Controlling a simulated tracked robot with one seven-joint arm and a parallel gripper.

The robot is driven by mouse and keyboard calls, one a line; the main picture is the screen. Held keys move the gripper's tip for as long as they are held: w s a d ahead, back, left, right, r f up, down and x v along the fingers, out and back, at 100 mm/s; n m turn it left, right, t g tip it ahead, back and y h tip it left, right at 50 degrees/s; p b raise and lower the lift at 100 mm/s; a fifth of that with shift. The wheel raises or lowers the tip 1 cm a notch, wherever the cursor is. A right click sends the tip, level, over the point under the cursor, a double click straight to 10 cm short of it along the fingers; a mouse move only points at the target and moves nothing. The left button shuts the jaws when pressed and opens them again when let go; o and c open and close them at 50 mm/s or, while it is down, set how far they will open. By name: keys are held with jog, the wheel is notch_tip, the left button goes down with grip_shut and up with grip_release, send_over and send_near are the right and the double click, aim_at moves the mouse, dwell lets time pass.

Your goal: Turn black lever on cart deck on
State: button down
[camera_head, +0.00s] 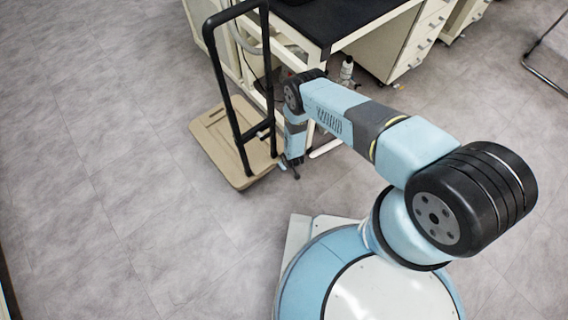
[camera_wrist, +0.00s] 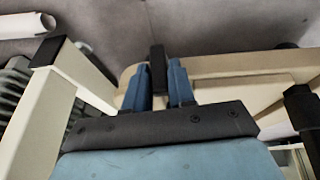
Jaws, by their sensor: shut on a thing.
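The cart has a beige deck (camera_head: 215,142) and a tall black handle frame (camera_head: 228,95). It stands on the floor at the left of the bench in the head view. The deck (camera_wrist: 215,68) also spans the upper middle of the wrist view. My gripper (camera_wrist: 159,84) reaches down to the near right edge of the deck. Its two blue fingers are shut on the black lever (camera_wrist: 157,62), which stands up between them. In the head view my gripper (camera_head: 290,167) is small and the lever is hard to make out.
A white-framed bench with a black top (camera_head: 335,18) stands right behind the cart. One of its pale legs (camera_wrist: 38,115) is close on the left in the wrist view. A black cart post (camera_wrist: 302,108) is close on the right. A bottle (camera_head: 346,70) stands under the bench. Floor in front is clear.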

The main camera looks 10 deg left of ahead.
jog(key=shift+d+g+y, duration=0.25)
jog(key=shift+g+y, duration=0.05)
jog(key=shift+g, duration=0.1)
dwell(0.3)
jog(key=c, duration=1)
grip_release()
jog(key=shift+w+a, duration=0.1)
jog(key=shift+c, duration=0.2)
jog(key=shift+r, duration=0.1)
jog(key=v, duration=1.3)
jog(key=shift+d+r, duration=0.2)
